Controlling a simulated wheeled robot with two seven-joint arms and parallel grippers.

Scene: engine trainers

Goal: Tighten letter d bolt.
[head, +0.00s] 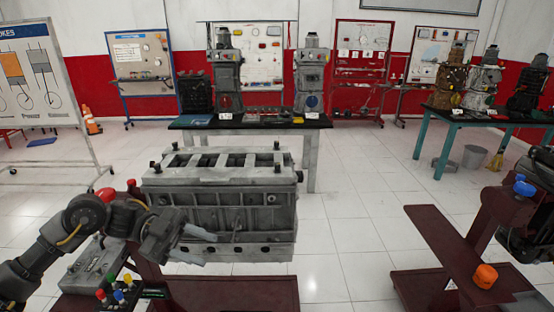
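A grey engine block (225,212) sits on a maroon stand (235,292) in front of me, left of centre. Several black bolts stand up at the corners of its top, among them a back left bolt (175,147), a front left bolt (154,166), a back right bolt (276,146) and a front right bolt (277,168). No letters are readable, so I cannot tell which bolt is d. My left gripper (207,248) is in front of the block's left front side, below its top. Its fingers look apart and empty. My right gripper is not in view.
A grey control box (92,265) with coloured knobs stands at lower left. Another maroon stand (450,250) with an orange knob (485,275) is at right. A dark bench (250,122) with engine parts stands behind the block. Clear floor lies between the stands.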

